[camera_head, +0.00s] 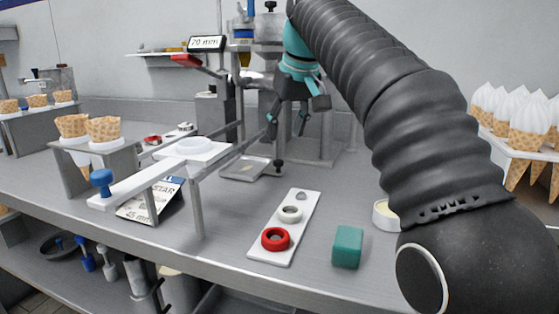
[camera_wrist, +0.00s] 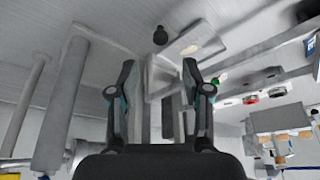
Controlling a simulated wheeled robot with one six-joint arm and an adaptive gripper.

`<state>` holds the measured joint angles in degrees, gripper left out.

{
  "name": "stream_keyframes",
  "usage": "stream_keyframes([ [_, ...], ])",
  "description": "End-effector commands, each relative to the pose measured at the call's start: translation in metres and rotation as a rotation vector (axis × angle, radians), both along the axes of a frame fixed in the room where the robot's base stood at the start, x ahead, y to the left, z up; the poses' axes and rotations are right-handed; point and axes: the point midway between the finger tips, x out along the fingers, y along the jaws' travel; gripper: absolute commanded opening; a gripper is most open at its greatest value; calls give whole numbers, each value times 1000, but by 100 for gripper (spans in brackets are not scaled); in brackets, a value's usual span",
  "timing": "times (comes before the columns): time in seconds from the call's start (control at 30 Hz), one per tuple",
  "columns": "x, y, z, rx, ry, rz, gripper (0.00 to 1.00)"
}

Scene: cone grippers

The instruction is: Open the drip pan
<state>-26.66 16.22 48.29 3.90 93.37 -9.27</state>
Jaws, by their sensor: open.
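The drip pan (camera_head: 246,168) is a shallow grey metal tray low on the counter, at the foot of the metal machine. A small black knob (camera_head: 278,165) stands at its right side. In the wrist view a black knob (camera_wrist: 160,36) shows beyond the fingertips, beside what looks like the pan (camera_wrist: 203,32). My gripper (camera_head: 287,122), dark with teal parts, hangs above and behind the pan in the head view, pointing down. Its two fingers (camera_wrist: 159,75) are spread apart with nothing between them, and the knob is clear of them.
A metal frame with a white arm and blue knob (camera_head: 101,180) stands left of the pan. In front lie a white plate with rings (camera_head: 297,205) and a green block (camera_head: 347,246). Cones in a holder (camera_head: 520,140) stand at right. Counter around the pan's front is partly clear.

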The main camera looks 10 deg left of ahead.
Motion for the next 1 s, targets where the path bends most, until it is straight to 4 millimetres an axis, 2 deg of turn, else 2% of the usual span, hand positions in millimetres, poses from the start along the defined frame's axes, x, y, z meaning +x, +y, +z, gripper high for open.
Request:
stream_keyframes([
  [0.03, 3, 2, -13, -1, 2, 0, 49],
  [0.1, 7, 6, -25, 0, 1, 1, 49],
  [0.4, 20, 17, -65, 0, 0, 2, 49],
  [0.6, 23, 20, -74, 1, -1, 2, 49],
  [0.87, 24, 20, -75, 1, -1, 2, 49],
  [0.9, 24, 20, -75, 1, -1, 2, 46],
  [1.0, 24, 20, -75, 1, -1, 2, 21],
])
